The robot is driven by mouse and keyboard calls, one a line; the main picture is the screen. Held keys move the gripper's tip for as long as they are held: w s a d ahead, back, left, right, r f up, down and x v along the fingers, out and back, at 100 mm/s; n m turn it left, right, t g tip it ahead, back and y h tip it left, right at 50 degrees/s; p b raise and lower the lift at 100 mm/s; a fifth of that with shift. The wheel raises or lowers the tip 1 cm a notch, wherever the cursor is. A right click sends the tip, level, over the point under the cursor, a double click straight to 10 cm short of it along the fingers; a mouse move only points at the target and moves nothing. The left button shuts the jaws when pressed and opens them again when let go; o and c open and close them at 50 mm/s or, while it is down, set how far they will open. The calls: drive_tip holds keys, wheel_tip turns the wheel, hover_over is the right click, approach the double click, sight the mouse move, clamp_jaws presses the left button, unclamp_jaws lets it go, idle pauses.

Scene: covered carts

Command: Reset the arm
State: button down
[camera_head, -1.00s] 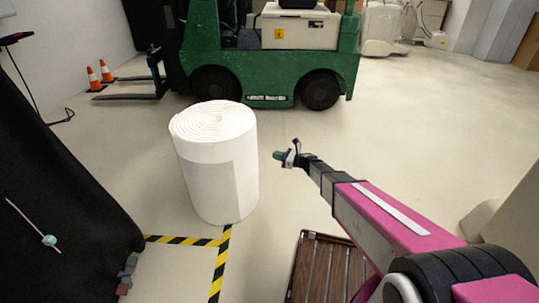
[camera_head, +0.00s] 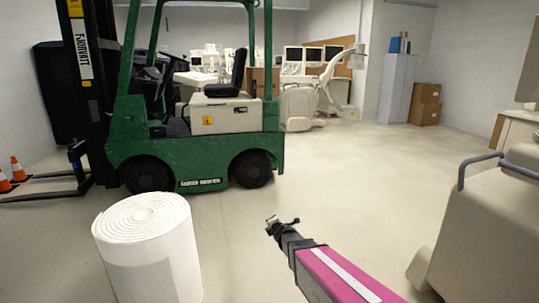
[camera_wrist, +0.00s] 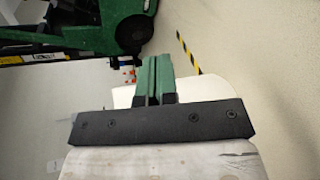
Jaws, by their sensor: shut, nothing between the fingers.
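My arm, pink with a dark wrist, reaches out from the bottom of the head view. My gripper (camera_head: 272,220) is at its far end, over open floor, small in that view. In the wrist view my gripper (camera_wrist: 155,62) shows two green fingers lying together, shut with nothing between them. A white roll (camera_head: 150,250) stands upright on the floor to the left of my gripper, apart from it in the head view. A white shape partly hidden behind the fingers in the wrist view may be this roll.
A green forklift (camera_head: 195,150) stands beyond the roll, its forks pointing left near orange cones (camera_head: 17,168). A beige rounded unit with a grey handle (camera_head: 480,170) is at the right. Cardboard boxes (camera_head: 425,103) stand at the back. The middle floor is clear.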

drive_tip(key=s+d+m+g+h, duration=0.55)
drive_tip(key=s+d+m, duration=0.35)
drive_tip(key=d+m, duration=0.45)
drive_tip(key=s+d+m+g, duration=0.2)
drive_tip(key=s+m+g, duration=0.2)
drive_tip(key=s, duration=0.5)
drive_tip(key=s+d+m+g+y, duration=0.1)
drive_tip(key=s+m+g, duration=0.3)
drive_tip(key=s+m, duration=0.4)
drive_tip(key=shift+s+d+r, duration=0.45)
drive_tip(key=shift+s+d, duration=0.2)
drive_tip(key=shift+d, duration=0.1)
